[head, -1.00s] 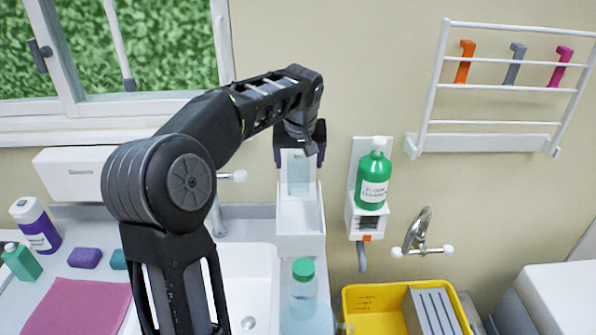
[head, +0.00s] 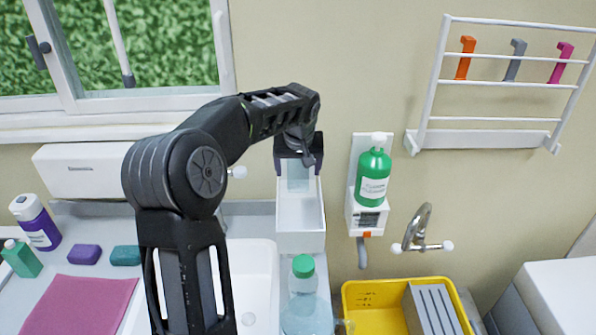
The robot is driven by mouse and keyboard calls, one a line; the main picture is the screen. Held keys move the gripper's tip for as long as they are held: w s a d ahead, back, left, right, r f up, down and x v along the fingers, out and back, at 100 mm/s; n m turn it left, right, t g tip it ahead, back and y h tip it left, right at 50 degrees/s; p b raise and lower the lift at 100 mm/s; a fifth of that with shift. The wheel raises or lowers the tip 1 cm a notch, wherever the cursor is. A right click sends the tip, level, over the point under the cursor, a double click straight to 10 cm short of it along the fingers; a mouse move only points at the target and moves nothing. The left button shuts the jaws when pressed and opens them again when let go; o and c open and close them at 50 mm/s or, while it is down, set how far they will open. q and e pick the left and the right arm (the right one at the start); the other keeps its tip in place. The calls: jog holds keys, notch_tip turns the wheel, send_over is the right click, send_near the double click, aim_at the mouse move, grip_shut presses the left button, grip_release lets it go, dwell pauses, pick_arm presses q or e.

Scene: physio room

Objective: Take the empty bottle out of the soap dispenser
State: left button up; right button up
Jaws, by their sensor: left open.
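My left gripper (head: 298,165) is open at the top of this shape, with one dark purple finger at each side. I cannot tell whether the fingers touch it. My right gripper is not in view.
A wall holder (head: 366,219) with a green bottle (head: 373,178) is close on the right. A white rack (head: 486,138) hangs upper right. The basin (head: 256,290) lies left.

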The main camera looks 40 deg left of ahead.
pick_arm(q)
jog(key=shift+x, duration=1.05)
jog(key=shift+c, duration=0.6)
jog(key=c, duration=1.3)
jog(key=shift+r, duration=0.15)
notch_tip(320, 180, up, 18)
jog(key=shift+f, duration=0.1)
